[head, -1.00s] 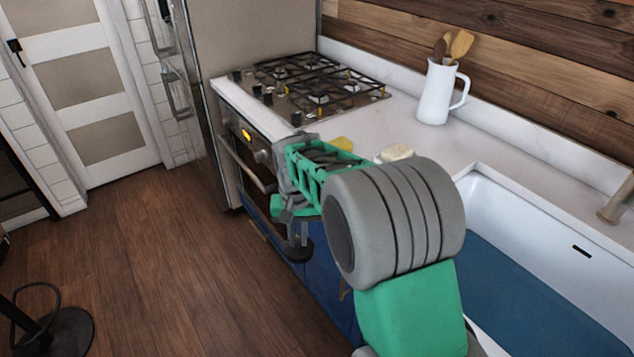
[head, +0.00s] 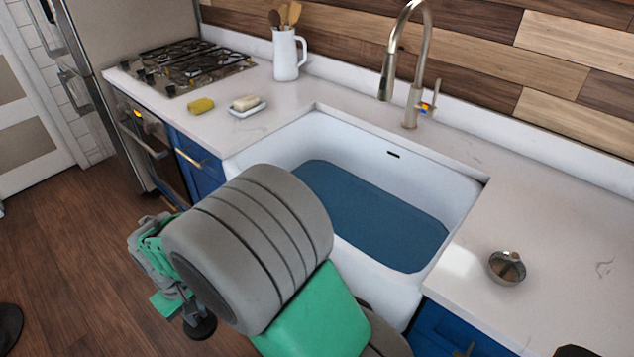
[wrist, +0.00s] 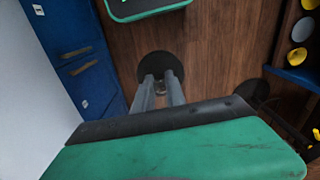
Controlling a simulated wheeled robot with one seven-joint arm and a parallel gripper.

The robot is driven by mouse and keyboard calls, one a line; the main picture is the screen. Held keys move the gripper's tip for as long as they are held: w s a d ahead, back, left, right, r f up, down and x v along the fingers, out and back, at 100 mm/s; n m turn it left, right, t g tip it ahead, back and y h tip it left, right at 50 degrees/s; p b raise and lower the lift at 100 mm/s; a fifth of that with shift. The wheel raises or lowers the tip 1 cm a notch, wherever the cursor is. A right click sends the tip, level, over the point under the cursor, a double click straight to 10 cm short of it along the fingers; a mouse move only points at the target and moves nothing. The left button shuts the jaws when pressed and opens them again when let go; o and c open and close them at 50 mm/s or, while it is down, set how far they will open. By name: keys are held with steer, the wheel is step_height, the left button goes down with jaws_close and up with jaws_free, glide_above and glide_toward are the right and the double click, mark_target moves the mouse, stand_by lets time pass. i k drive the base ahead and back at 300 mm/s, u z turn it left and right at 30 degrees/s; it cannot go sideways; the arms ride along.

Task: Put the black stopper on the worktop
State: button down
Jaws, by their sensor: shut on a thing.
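The black stopper (head: 201,327) is a dark round disc held at the tips of my gripper (head: 187,313), low at the left in the head view. In the wrist view the stopper (wrist: 156,66) shows as a dark disc at the ends of my gripper's two grey fingers (wrist: 161,88), which are shut on it. It hangs over the wood floor, in front of the blue cabinets and apart from the counter. The white worktop (head: 530,225) runs along the wall, on both sides of the sink.
A white sink (head: 455,190) with a blue bottom is set in the counter, with a tall faucet (head: 417,85) behind it. A metal strainer (head: 507,267) sits on the right worktop. A yellow sponge (head: 201,106), soap dish (head: 248,111) and white jug (head: 287,55) stand left, near the stove (head: 185,66).

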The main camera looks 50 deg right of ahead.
mark_target(589, 334)
steer(key=z, duration=0.2)
steer(key=k, duration=1.4)
steer(key=z, duration=0.4)
